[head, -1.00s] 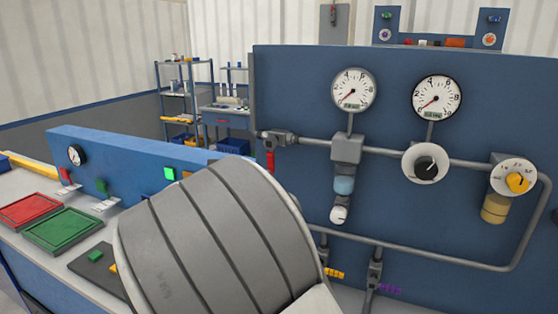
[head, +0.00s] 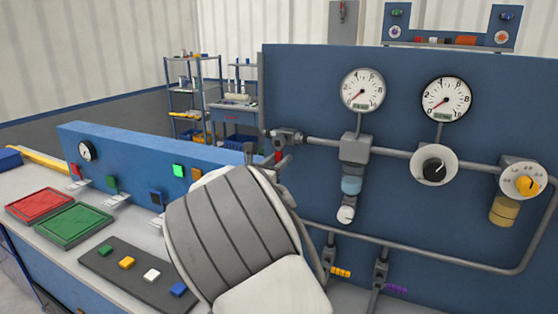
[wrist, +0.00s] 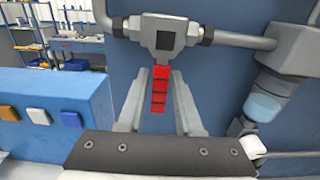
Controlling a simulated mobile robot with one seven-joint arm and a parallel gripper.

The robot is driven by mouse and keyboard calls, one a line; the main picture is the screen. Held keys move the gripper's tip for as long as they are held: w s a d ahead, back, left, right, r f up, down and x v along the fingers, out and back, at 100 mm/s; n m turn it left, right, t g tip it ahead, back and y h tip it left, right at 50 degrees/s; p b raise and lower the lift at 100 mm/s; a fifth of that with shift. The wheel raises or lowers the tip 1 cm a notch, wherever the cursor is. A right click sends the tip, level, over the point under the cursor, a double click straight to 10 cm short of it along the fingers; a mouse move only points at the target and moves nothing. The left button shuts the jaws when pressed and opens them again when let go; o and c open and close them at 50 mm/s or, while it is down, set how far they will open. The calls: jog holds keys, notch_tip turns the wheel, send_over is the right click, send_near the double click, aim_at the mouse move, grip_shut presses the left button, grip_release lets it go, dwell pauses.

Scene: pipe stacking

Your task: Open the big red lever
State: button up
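The big red lever (wrist: 159,92) hangs straight down from a grey valve (wrist: 165,38) on the pipe in the wrist view. In the head view only a small part of the red lever (head: 278,157) shows below the valve (head: 286,136). My gripper (wrist: 160,78) is open, with one finger on the left and one on the right of the lever. Gaps show between the lever and both fingers in the wrist view. Whether the lever lies at the same depth as the fingertips is hard to tell. In the head view my arm hides most of the gripper.
A grey regulator with a light blue cup (wrist: 262,105) hangs close to the right of my gripper. A blue console (wrist: 45,105) with coloured buttons stands to the left. The blue panel (head: 420,210) backs the pipes and gauges (head: 362,90).

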grip_shut()
dwell(1.1)
